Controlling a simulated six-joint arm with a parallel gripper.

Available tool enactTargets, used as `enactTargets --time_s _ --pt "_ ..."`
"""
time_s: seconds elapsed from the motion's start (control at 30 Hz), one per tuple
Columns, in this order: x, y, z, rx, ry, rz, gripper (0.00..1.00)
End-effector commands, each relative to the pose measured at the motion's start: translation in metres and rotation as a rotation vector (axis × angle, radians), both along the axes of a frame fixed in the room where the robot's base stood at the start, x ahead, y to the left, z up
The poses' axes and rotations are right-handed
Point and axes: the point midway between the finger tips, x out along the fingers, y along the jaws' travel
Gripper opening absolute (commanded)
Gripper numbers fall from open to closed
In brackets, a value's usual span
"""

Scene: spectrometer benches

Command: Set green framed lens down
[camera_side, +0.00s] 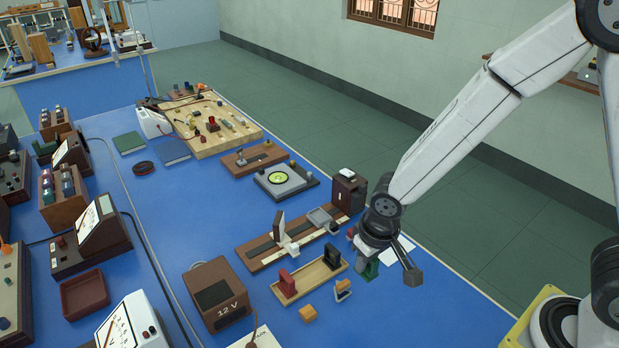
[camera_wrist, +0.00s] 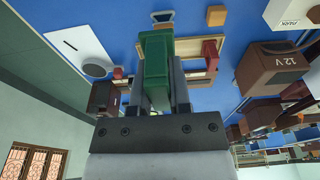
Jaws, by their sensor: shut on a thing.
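My gripper (camera_side: 366,258) is at the right end of the blue bench, pointing down. It is shut on the green framed lens (camera_wrist: 156,58), which sits between the two fingers in the wrist view. In the side view only a small green part (camera_side: 370,270) shows below the jaws. How high it is above the bench is hard to tell. A wooden tray (camera_side: 310,284) lies just left of my gripper, with a red framed piece (camera_side: 288,282) at its near end and a dark one (camera_side: 332,256) at its far end.
An optical rail (camera_side: 262,251) with upright holders and a brown box (camera_side: 348,190) lies behind the tray. A 12 V box (camera_side: 215,292) stands to the left. Small wooden-topped pieces (camera_side: 308,313) (camera_side: 342,290) stand in front. A white sheet (camera_side: 400,249) lies by the bench edge.

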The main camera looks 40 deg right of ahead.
Motion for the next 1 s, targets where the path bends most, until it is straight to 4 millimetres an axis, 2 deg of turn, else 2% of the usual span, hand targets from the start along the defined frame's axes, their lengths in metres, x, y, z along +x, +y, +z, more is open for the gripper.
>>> enactTargets --time_s 0.27,0.87,1.0 --pt "0.011 0.002 -0.005 0.0 0.0 -0.001 0.0" --pt "0.087 0.02 -0.039 0.0 -0.001 -0.001 0.0" --pt "0.098 0.022 -0.053 0.0 0.001 -0.001 0.0"
